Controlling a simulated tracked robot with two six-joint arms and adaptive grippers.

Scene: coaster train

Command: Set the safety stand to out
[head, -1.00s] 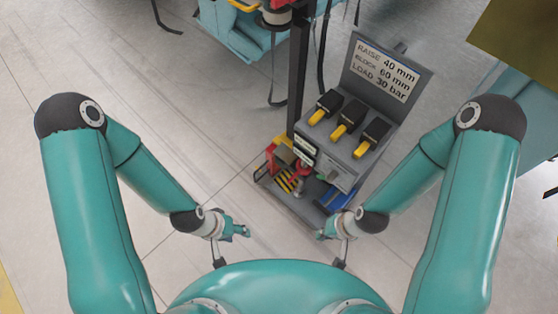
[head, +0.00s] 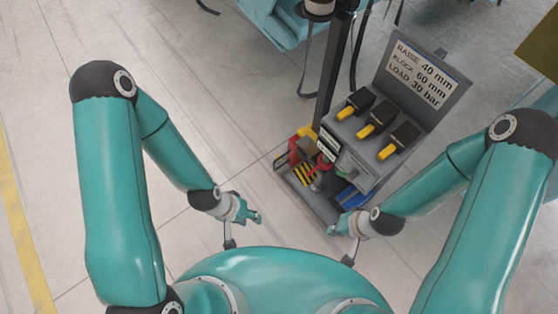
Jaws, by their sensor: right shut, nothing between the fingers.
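A grey equipment unit (head: 352,143) stands on the floor right of centre. On its low base, at the left, is a small red and yellow assembly (head: 298,146) beside a yellow-and-black striped patch (head: 303,174) and a red part (head: 323,166). I cannot tell for sure which of these is the safety stand or how it is set. My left gripper (head: 248,213) is left of the base, over bare floor, touching nothing; its finger opening is too small to tell. My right gripper (head: 336,227) is shut and empty at the base's near edge, by a blue part (head: 353,195).
Three black switches with yellow levers (head: 376,122) sit on the unit's top. Its sign (head: 422,73) reads RAISE 40 mm, BLOCK 60 mm, LOAD 30 bar. A dark post (head: 334,70) and hanging straps rise behind. The floor (head: 190,120) at left is clear.

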